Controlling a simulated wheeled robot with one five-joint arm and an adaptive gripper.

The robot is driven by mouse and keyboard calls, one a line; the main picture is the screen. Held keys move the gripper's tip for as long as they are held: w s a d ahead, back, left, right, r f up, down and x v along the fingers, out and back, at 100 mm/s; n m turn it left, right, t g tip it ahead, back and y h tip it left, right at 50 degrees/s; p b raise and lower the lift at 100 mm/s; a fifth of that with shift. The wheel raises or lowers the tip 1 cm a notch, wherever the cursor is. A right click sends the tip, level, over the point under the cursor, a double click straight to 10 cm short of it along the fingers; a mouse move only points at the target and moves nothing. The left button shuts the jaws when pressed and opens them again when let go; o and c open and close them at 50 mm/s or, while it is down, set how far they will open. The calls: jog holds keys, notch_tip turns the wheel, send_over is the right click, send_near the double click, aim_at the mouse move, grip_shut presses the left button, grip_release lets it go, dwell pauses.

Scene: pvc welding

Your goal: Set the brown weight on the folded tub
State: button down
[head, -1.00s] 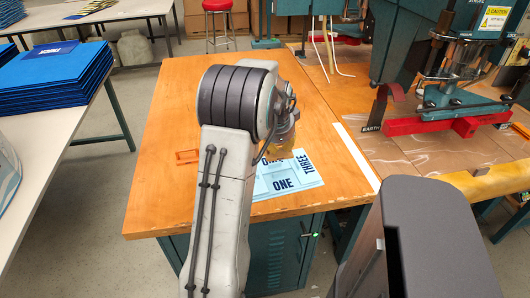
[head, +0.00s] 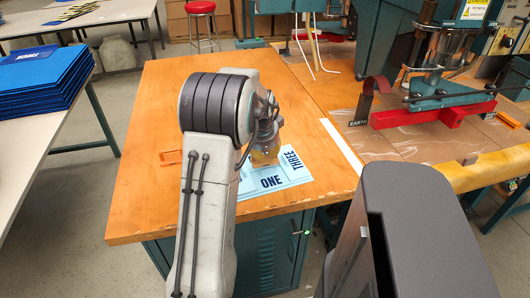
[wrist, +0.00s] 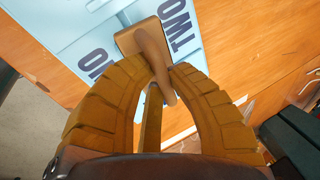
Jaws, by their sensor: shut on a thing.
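The folded tub (head: 290,170) is a flat light blue sheet printed ONE, TWO and THREE. It lies on the wooden table near its front right, and the wrist view shows part of it (wrist: 65,25). My gripper (head: 264,158) is over the tub, pointing down. In the wrist view its yellow-brown fingers (wrist: 160,80) are closed around the handle of the brown weight (wrist: 131,40), a small block with a rounded grip. The weight is over the tub near the word TWO. I cannot tell whether it touches the tub. In the head view the weight is hidden.
The wooden table (head: 150,110) is mostly bare, with a small orange holder (head: 171,157) left of my arm. A welding machine with a red bar (head: 430,114) stands at the right. Blue folded sheets (head: 42,80) are stacked on the left table. A red stool (head: 201,8) stands behind.

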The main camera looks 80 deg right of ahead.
jog(key=shift+f+b, duration=0.45)
jog(key=shift+f, duration=0.1)
jog(key=c, duration=1.3)
grip_release()
jog(key=shift+o, duration=0.2)
jog(key=shift+r+p, duration=0.5)
jog(key=shift+r, duration=0.05)
jog(key=p+v, duration=0.1)
jog(key=v, duration=1.1)
